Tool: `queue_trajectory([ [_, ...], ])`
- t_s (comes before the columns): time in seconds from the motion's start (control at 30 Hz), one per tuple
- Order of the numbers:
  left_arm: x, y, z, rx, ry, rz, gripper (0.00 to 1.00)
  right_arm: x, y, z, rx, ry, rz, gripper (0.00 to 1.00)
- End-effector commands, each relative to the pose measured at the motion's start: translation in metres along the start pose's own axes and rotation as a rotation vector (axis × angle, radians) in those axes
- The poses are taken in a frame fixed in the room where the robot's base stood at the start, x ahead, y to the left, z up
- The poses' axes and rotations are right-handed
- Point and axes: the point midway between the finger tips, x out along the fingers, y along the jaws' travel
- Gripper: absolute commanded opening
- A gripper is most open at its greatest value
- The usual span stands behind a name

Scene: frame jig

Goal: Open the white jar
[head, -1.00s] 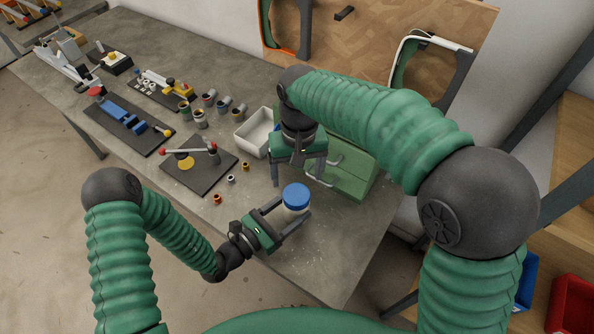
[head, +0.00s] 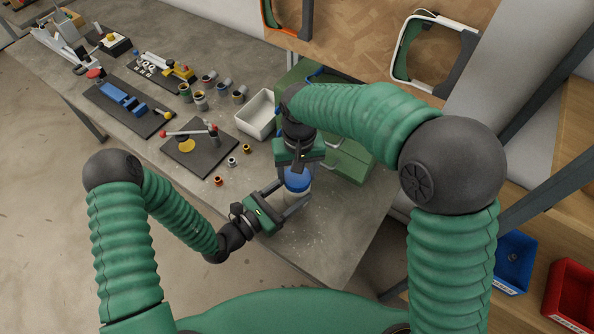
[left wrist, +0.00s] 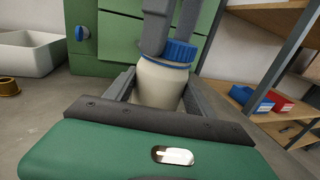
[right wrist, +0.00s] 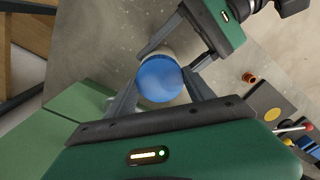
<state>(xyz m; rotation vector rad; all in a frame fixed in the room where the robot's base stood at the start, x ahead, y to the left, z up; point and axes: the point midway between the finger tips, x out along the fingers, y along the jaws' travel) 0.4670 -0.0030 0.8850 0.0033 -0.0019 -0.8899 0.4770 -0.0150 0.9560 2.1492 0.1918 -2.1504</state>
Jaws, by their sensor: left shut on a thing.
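The white jar (left wrist: 160,86) with its blue lid (left wrist: 180,51) stands near the front edge of the bench; the lid sits on top. In the head view the lid (head: 298,180) shows just below my right gripper. My left gripper (head: 294,196) is shut on the jar's body from the side, one finger on each side of it. My right gripper (right wrist: 160,75) points down from above, with its fingers apart on either side of the lid. Its fingers partly hide the lid in the left wrist view. I cannot tell whether they touch it.
A green drawer cabinet (head: 347,165) stands behind the jar, with a white bin (head: 257,115) to its left. Small rings (head: 232,162) lie left of the jar near a dark plate with a red-handled lever (head: 190,132). The bench right of the jar is clear.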

Motion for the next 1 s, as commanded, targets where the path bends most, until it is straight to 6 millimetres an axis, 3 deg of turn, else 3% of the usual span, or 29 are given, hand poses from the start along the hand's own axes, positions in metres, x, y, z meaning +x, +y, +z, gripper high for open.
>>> queue_trajectory([
  [0.03, 0.0001, -0.0001, 0.0001, 0.0, 0.0, 0.0, 0.0, -0.0001, -0.0004, -0.0001, 0.0, 0.0, -0.001, 0.47],
  [0.3, 0.0002, -0.0002, 0.0001, 0.0, 0.0, -0.001, 0.0, -0.0002, -0.0007, -0.0001, -0.001, 0.0, -0.001, 0.12],
  [1.0, 0.0002, 0.0001, 0.0001, 0.0, 0.0, 0.0, 0.0, -0.0014, -0.0013, 0.0014, -0.016, 0.001, -0.001, 0.12],
])
